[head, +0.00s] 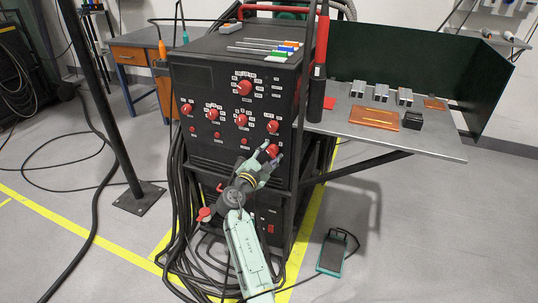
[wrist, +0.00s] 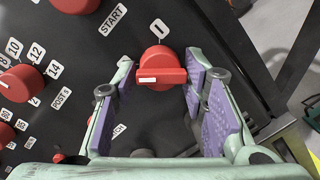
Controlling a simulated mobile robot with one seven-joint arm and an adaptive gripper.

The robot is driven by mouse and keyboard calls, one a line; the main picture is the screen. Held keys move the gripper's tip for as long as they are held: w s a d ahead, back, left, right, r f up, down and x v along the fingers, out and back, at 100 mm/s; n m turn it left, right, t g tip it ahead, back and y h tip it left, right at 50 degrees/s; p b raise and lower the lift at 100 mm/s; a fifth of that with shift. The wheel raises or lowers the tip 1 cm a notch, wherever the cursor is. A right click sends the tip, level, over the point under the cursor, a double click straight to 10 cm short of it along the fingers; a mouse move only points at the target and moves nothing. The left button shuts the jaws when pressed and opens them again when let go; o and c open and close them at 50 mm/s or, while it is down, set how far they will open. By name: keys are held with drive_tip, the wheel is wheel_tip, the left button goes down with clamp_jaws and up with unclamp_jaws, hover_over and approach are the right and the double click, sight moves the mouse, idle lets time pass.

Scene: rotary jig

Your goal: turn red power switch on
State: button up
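The red power switch (wrist: 161,72) is a round red knob with a bar handle across it. In the wrist view the bar lies level, its white mark at the left end. A white label "I" (wrist: 159,27) sits above the knob. My gripper (wrist: 158,78) is open, with one purple-padded finger on each side of the bar. The fingers are very close to the bar's ends; I cannot tell if they touch. In the head view my gripper (head: 266,161) is at the lower right of the black machine front and partly hides the switch (head: 272,150).
The black cabinet (head: 215,160) carries several other red knobs, including a large one (head: 244,88) near its top. A side shelf (head: 440,146) on the right holds metal blocks and a copper plate (head: 366,117). Cables hang at the left; a foot pedal (head: 332,254) lies on the floor.

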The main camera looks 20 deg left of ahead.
drive_tip(key=c, duration=0.7)
drive_tip(key=m+b, duration=0.2)
drive_tip(key=m, duration=0.1)
drive_tip(key=shift+a+m, duration=0.1)
drive_tip(key=shift+m, duration=0.3)
drive_tip(key=m+b, duration=0.2)
drive_tip(key=m, duration=0.1)
drive_tip(key=shift+r+b, duration=0.15)
drive_tip(key=shift+b, duration=0.15)
drive_tip(key=m+y+b, duration=0.1)
drive_tip(key=m+b, duration=0.2)
drive_tip(key=m, duration=0.2)
drive_tip(key=shift+r+m+g, duration=0.1)
drive_tip(key=shift+m+g, duration=0.2)
drive_tip(key=m+b, duration=0.1)
drive_tip(key=m, duration=0.1)
drive_tip(key=m+b, duration=0.2)
drive_tip(key=shift+d+r+y, duration=0.15)
drive_tip(key=shift+d+y, duration=0.05)
drive_tip(key=shift+y, duration=0.1)
drive_tip(key=shift+d+m, duration=0.1)
drive_tip(key=shift+m, duration=0.3)
